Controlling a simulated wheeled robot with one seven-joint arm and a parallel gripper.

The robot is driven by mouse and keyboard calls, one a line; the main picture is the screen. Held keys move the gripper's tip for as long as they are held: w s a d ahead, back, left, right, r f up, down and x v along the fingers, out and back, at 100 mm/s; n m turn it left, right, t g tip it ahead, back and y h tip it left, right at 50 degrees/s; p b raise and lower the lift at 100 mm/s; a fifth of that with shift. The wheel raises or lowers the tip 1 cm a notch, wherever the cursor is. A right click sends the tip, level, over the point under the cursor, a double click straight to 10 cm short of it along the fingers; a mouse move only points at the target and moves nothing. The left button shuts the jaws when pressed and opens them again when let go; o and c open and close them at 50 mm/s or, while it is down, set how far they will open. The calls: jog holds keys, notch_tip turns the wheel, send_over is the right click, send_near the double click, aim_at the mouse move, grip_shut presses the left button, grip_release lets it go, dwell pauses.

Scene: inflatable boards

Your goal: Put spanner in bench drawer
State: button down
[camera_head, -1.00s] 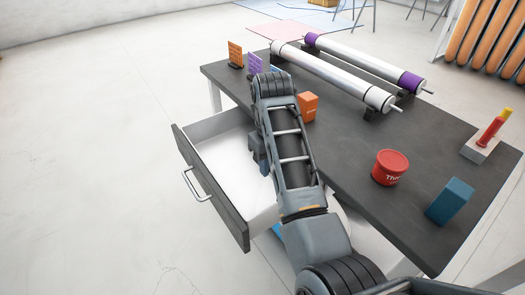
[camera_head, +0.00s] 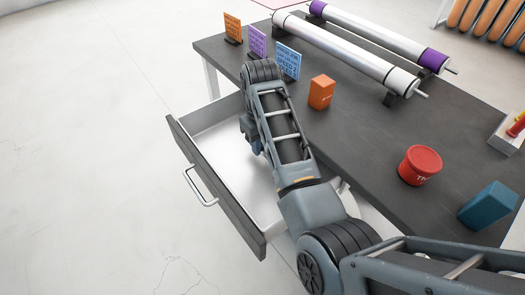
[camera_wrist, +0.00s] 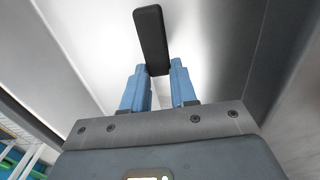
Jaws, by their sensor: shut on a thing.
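The bench drawer (camera_head: 216,193) stands pulled out from the left side of the dark bench (camera_head: 350,130). It has a white inside, a dark front and a silver handle; the part of its inside that shows is bare. My gripper (camera_wrist: 159,72) points down over the drawer. In the wrist view its two blue fingers are shut on a dark, flat bar with rounded ends, which I take to be the spanner (camera_wrist: 150,35). The pale drawer inside (camera_wrist: 90,40) shows behind it. In the head view my arm mostly hides the gripper, and I cannot see the spanner.
On the bench stand an orange box (camera_head: 321,92), a red tub (camera_head: 420,165), a blue block (camera_head: 488,206) and several small coloured signs (camera_head: 257,41). Two long rollers (camera_head: 345,50) lie at the back. The floor left of the drawer is clear.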

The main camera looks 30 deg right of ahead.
aim_at(262, 161)
jog(key=shift+f, duration=2.1)
jog(key=shift+f, duration=0.15)
jog(key=c, duration=0.9)
grip_release()
notch_tip(262, 161, up, 12)
jog(key=shift+r, duration=0.2)
